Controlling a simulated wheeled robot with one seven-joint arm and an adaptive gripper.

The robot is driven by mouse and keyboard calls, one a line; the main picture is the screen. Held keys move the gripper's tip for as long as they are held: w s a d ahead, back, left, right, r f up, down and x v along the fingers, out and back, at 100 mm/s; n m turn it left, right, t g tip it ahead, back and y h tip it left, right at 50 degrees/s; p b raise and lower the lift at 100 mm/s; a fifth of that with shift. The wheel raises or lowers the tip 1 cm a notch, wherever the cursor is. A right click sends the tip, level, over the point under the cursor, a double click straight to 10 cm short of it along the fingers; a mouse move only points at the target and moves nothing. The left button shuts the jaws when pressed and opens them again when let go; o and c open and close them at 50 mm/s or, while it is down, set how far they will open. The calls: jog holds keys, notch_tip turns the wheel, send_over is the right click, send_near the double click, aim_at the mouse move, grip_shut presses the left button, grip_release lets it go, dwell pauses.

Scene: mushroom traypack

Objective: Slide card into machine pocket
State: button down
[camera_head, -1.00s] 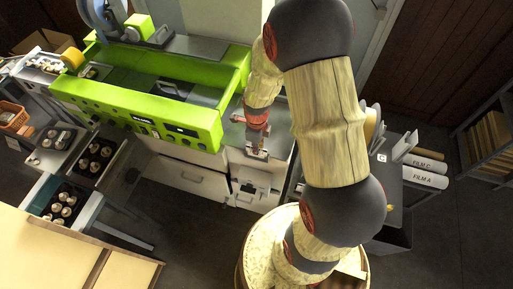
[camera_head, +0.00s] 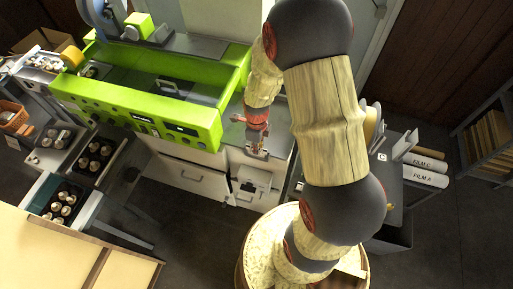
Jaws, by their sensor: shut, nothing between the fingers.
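My gripper (camera_head: 257,150) hangs at the end of my arm, over the right part of the grey worktop, just right of the green machine (camera_head: 120,108). Its fingers are small in this view; they are shut with nothing between them. Below it, on the front of the white cabinet, is a light box-like holder (camera_head: 252,178) with a dark slot-like part. I cannot tell whether this is the pocket. I cannot make out a card for certain.
Trays of mushrooms (camera_head: 95,158) stand at the left, with another dark tray (camera_head: 62,203) nearer. Film rolls labelled FILM C (camera_head: 424,162) and FILM A (camera_head: 422,179) lie at the right. A pale table (camera_head: 50,255) fills the lower left. Shelving (camera_head: 490,135) stands far right.

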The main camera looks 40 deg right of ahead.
jog(key=c, duration=2)
grip_release()
jog(key=shift+o, duration=0.2)
notch_tip(320, 180, up, 12)
